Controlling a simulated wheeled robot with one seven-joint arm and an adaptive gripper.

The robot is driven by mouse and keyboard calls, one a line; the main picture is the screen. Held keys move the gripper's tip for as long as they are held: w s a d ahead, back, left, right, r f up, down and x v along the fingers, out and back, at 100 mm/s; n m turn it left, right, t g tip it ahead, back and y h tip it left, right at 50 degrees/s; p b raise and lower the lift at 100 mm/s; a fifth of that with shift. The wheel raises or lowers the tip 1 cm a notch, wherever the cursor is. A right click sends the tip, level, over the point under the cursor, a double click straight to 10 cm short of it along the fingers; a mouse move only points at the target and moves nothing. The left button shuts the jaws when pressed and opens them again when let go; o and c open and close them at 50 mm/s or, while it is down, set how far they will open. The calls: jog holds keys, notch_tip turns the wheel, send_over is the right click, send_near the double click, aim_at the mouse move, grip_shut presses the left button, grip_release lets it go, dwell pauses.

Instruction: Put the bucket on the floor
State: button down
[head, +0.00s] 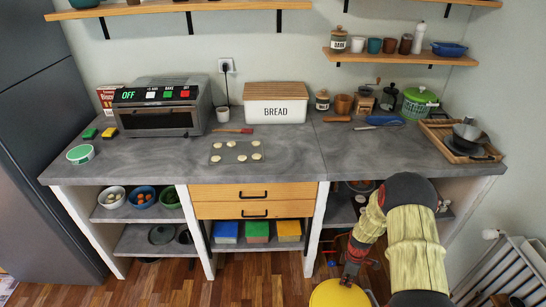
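A round, bright yellow thing (338,294), which looks like the bucket, shows at the bottom edge of the head view, cut off by the frame. My arm comes down on the right, and my gripper (350,268) is low in front of the counter, right at the upper rim of the yellow thing. The fingers are small and partly hidden, so I cannot tell whether they are closed on it. I also cannot tell whether the yellow thing hangs above the wooden floor (240,292) or touches it.
The grey counter (150,165) runs across the view, with open shelves and drawers below. It holds a toaster oven (158,108), a bread box (275,103), a green pot (419,103) and a wooden tray (455,145). A radiator (515,270) stands at right. Floor at lower left is clear.

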jog(key=a+r+m, duration=0.5)
jog(key=r+m, duration=0.2)
jog(key=r, duration=0.3)
jog(key=a+r+m+t, duration=0.1)
jog(key=a+r+m, duration=0.4)
jog(key=r, duration=0.6)
jog(key=shift+s+m+y, duration=0.35)
jog(key=shift+m+y, duration=0.05)
jog(key=shift+m, duration=0.5)
jog(key=shift+a, duration=0.15)
